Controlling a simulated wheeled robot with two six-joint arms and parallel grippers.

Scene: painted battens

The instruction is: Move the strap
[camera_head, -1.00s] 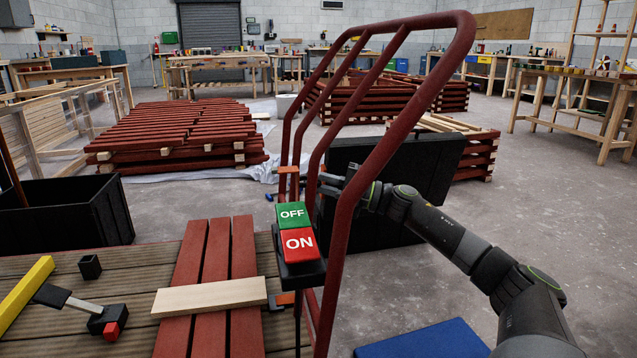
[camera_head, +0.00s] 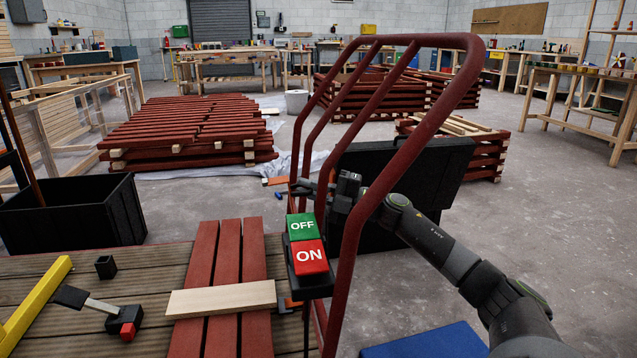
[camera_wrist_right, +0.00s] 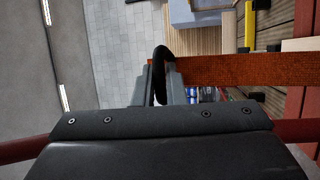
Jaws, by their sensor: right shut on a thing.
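The orange strap (camera_wrist_right: 250,69) runs from my right gripper toward the right edge in the right wrist view, with a black loop (camera_wrist_right: 161,65) at its held end. My right gripper (camera_wrist_right: 166,78) is shut on this end. In the head view my right gripper (camera_head: 302,188) is beside the red tubular handle frame, and a short orange piece (camera_head: 277,181) shows just left of its fingers. Much of the strap is hidden there. Another orange bit (camera_head: 292,303) shows beside the red battens (camera_head: 228,262). My left gripper is out of view.
The red tubular frame (camera_head: 357,220) stands close around my right arm. A green OFF and red ON box (camera_head: 306,250) is fixed by it. A pale batten (camera_head: 221,298) lies across the red ones. A black crate (camera_head: 75,215) stands left; open floor lies right.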

